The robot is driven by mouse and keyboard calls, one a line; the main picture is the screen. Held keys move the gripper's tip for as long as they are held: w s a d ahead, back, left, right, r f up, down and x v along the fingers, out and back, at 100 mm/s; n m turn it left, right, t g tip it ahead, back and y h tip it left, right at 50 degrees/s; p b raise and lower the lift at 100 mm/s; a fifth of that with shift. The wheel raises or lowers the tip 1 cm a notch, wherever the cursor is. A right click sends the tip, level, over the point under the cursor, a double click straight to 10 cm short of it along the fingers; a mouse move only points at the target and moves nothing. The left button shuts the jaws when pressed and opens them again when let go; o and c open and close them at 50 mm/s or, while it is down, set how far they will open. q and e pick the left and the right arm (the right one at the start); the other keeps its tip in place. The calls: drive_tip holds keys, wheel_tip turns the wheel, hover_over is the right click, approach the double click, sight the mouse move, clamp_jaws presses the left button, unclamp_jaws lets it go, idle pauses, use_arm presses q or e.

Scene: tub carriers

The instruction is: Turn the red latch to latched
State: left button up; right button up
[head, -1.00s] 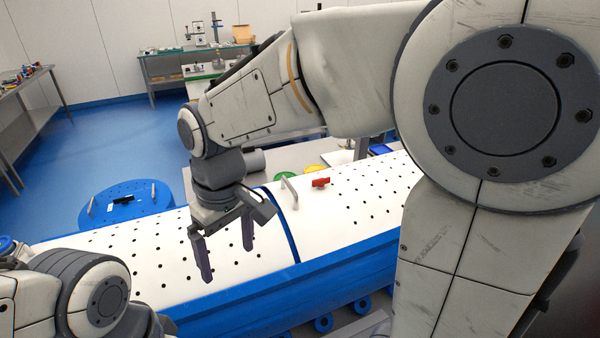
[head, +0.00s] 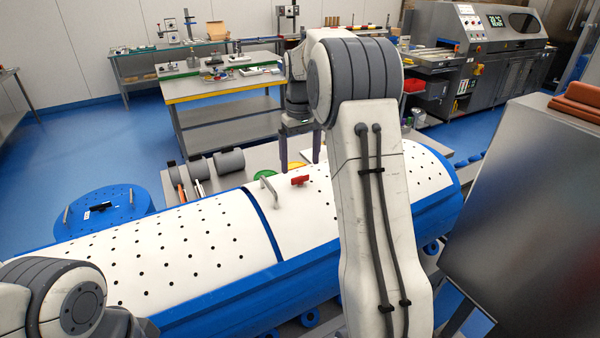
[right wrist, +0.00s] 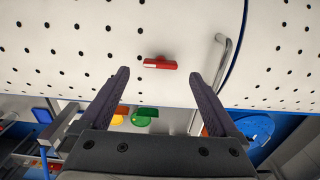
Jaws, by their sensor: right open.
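The red latch (head: 300,180) is a small red bar on the white perforated lid (head: 330,205) of the long blue tub, just right of a metal handle. My right gripper (head: 300,168) is open and empty, its two dark fingers pointing down near the latch in the head view. In the right wrist view the red latch (right wrist: 160,63) lies ahead of the fingertips and between their lines, with clear space around it. The gripper (right wrist: 160,78) touches nothing that I can see. Of my left arm only a rounded link shows at the lower left; its gripper is out of view.
The metal handle (head: 268,188) stands close to the latch; it also shows in the right wrist view (right wrist: 215,75). A round blue tub lid (head: 100,212) with a black latch is at left. A bench with grey cylinders (head: 230,162) and yellow and green discs lies behind the tub.

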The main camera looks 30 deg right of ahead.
sight(300, 176)
wheel_tip(300, 176, down, 5)
drive_tip(key=shift+r+p, duration=0.1)
drive_tip(key=shift+p, duration=0.3)
drive_tip(key=c, duration=1.4)
drive_tip(key=shift+o, duration=0.2)
